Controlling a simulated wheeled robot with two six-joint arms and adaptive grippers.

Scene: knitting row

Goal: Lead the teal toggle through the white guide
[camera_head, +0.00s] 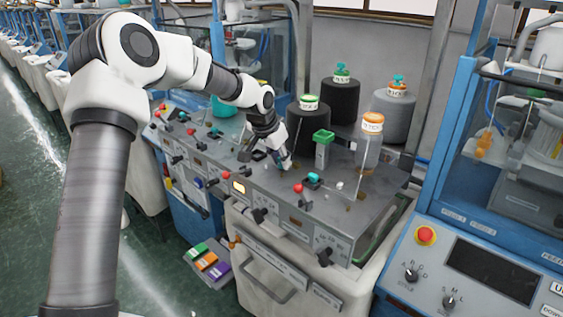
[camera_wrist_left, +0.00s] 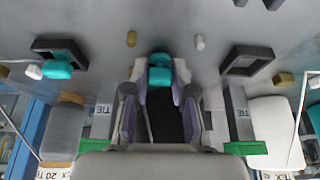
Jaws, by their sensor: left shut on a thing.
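My left gripper (camera_head: 280,160) is low over the grey machine top in the head view. In the left wrist view its fingers (camera_wrist_left: 159,88) are closed around a teal toggle (camera_wrist_left: 160,69), which shows between the fingertips. The gripper hides this toggle in the head view. A small white peg (camera_wrist_left: 199,42), perhaps the white guide, stands apart from the toggle, up and to the right in the left wrist view. Another white peg (camera_wrist_left: 33,72) stands beside a second teal piece (camera_wrist_left: 57,66) at a dark square frame. My right gripper is not in view.
An empty dark square frame (camera_wrist_left: 248,60) is right of the fingers in the left wrist view. Brass pegs (camera_wrist_left: 131,39) stand nearby. Yarn cones (camera_head: 308,130) and a green-topped post (camera_head: 323,148) stand close behind the gripper. Red-knobbed levers (camera_head: 298,188) line the front.

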